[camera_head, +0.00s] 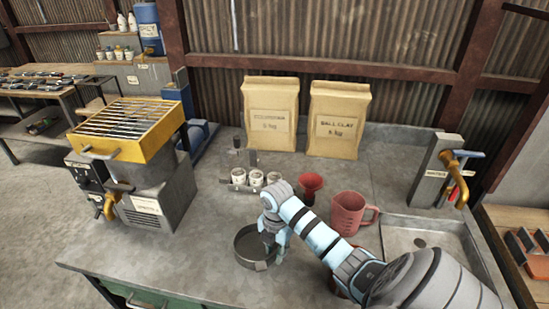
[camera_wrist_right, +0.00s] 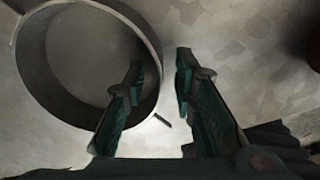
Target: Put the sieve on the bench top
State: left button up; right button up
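The sieve (camera_head: 244,259), a round dark grey pan with a raised wall, appears to rest on the grey bench top (camera_head: 200,262) near its front edge. In the right wrist view the sieve (camera_wrist_right: 32,70) fills the upper left. My right gripper (camera_head: 273,252) points down at the sieve's right side. In the right wrist view its two fingers (camera_wrist_right: 158,75) are apart; the left one overlaps the sieve's inside and the right one is outside the rim. Whether either finger touches the wall cannot be told. My left gripper is not in view.
A red jug (camera_head: 348,214) and a red funnel (camera_head: 311,187) stand right of the sieve. Small white jars (camera_head: 256,178) stand behind it. Two paper bags (camera_head: 338,120) stand against the wall. A yellow-topped machine (camera_head: 140,130) is at left, a sink (camera_head: 425,240) at right.

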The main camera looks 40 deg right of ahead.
notch_tip(320, 180, up, 5)
jog(key=p, duration=0.4)
jog(key=shift+f, duration=0.15)
notch_tip(320, 180, up, 7)
jog(key=shift+f, duration=0.1)
